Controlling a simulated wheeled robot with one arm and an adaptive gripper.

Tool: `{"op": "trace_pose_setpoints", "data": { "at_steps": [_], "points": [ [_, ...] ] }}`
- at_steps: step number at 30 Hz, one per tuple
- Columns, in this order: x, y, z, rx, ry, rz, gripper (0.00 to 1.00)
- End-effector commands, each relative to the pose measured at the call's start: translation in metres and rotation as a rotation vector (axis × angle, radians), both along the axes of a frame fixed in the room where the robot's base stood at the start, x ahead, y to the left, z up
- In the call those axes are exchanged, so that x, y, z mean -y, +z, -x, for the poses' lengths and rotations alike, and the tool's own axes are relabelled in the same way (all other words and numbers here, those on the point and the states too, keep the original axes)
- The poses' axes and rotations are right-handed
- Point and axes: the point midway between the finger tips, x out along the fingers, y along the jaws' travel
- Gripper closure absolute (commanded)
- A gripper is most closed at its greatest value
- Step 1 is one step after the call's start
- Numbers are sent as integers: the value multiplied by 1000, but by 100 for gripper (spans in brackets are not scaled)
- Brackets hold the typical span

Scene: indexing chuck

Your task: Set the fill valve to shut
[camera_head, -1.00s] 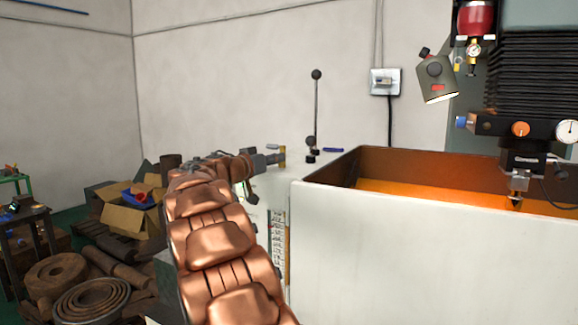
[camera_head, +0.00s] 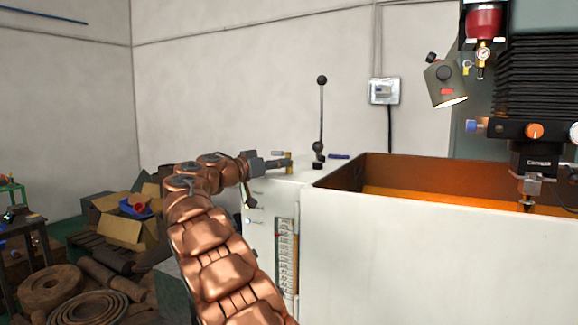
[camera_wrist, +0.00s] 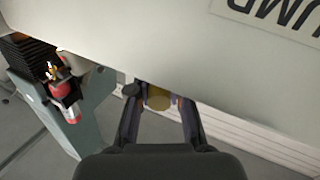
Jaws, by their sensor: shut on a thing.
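A small brass-coloured fitting (camera_head: 289,161), which looks like the fill valve, stands at the left end of the pale cabinet top. A short grey and yellowish piece shows beside its top. My gripper (camera_head: 283,163) reaches it from the left, with its fingers at the fitting. In the wrist view, the round brass part (camera_wrist: 158,97) sits between the two fingertips of my gripper (camera_wrist: 160,104), and the jaws are closed on it. The handle's angle and the valve's setting are too small to read.
A tall black lever (camera_head: 320,115) stands just right of the fitting, with a small blue bar (camera_head: 339,156) beyond it. The tank (camera_head: 420,172) with orange fluid lies to the right. A cardboard box (camera_head: 122,228) and scrap lie at the left.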

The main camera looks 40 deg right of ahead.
Motion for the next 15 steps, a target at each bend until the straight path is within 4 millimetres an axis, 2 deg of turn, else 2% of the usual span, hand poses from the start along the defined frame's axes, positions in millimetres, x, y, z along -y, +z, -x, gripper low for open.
{"op": "trace_pose_setpoints", "data": {
  "at_steps": [12, 13, 15],
  "points": [
    [-6, -2, -3, 1, -1, -5, 100],
    [-6, -2, -3, 0, 0, -5, 79],
    [-5, -3, -3, 0, -1, -5, 71]
  ]
}}
